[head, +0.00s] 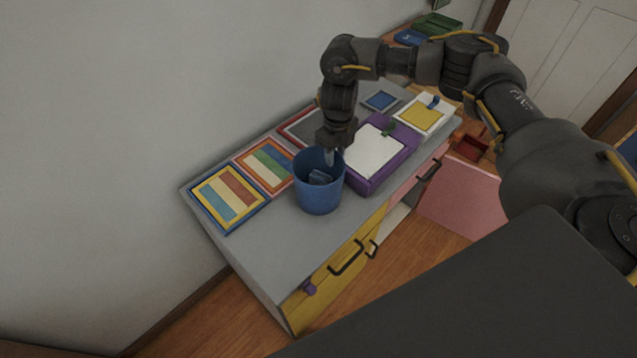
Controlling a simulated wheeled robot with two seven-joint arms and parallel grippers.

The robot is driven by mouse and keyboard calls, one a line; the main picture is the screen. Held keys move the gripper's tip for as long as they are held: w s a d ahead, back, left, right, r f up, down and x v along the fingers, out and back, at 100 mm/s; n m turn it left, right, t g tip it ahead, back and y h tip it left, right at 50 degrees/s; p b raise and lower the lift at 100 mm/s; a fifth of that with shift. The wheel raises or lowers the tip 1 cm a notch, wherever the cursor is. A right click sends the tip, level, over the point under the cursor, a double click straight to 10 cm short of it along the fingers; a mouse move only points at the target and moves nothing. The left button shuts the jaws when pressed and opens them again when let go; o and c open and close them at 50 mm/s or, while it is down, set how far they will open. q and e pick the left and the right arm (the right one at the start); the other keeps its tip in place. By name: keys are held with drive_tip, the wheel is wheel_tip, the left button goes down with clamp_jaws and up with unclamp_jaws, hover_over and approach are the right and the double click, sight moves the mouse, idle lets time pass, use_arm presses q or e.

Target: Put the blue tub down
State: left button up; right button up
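The blue tub (318,196) is upright at the dresser's top (285,240), near its middle. I cannot tell whether its base touches the surface. A lighter blue item (321,177) shows inside it. My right gripper (329,155) points down at the tub's far rim, with a finger showing just inside the wall. It appears shut on that rim; the other finger is hidden. My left gripper is not in view.
Striped framed panels (228,197) lie left of the tub. A purple box with a white top (375,153) stands close on its right. The dresser's front left top is clear. A yellow drawer front (335,268) faces the wooden floor, and a pink panel (462,197) stands farther right.

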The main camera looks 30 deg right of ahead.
drive_tip(key=shift+f, duration=1.1)
clamp_jaws()
